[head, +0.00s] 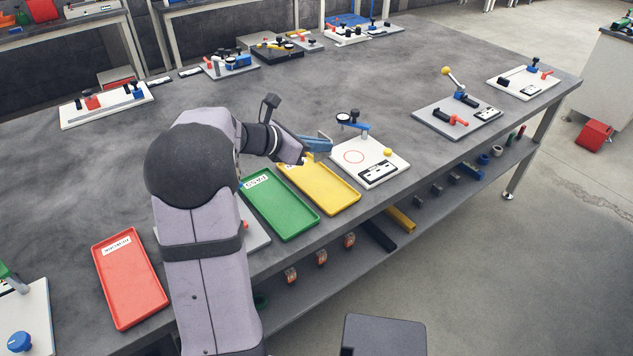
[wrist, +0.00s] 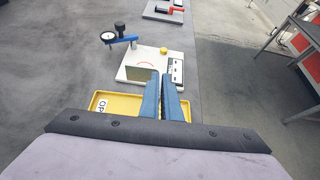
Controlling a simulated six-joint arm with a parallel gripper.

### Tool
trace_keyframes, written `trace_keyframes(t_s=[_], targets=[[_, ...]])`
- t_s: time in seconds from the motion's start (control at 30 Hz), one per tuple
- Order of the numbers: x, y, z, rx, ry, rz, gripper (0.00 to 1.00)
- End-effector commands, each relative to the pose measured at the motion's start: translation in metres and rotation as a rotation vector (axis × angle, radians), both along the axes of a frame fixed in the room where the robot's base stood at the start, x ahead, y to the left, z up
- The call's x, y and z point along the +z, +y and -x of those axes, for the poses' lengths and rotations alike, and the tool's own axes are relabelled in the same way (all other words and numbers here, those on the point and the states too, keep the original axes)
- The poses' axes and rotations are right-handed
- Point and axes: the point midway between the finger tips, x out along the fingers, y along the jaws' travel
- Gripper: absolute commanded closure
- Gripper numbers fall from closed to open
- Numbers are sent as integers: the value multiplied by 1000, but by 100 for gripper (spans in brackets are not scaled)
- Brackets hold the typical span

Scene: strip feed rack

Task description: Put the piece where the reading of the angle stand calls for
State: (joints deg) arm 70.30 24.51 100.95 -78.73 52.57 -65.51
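My gripper (head: 318,145) has blue fingers and hangs above the yellow tray. In the wrist view its fingers (wrist: 163,82) are close together on a flat olive-tan piece (wrist: 139,77), which sticks out to the left, partly hidden by a finger. Just beyond is a white stand (head: 382,172) with a dial, blue arm, red circle, yellow knob and small display. Farther right is a grey stand (head: 430,118) with a yellow-ball lever, red handle and display. I cannot tell which is the angle stand, and the readings are too small to read.
My arm hides part of another plate between red and green. Other fixtures stand toward the back; the table's middle is clear.

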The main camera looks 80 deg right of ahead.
Motion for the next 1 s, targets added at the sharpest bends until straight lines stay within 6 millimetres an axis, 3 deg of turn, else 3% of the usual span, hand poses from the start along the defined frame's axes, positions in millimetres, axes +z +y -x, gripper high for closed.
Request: trace_keyframes(t_s=[0.23,0.6,1.0], targets=[[-5,0,-1,18,0,0,100],[-55,0,-1,17,1,0,100],[-76,0,-1,17,2,-1,100]])
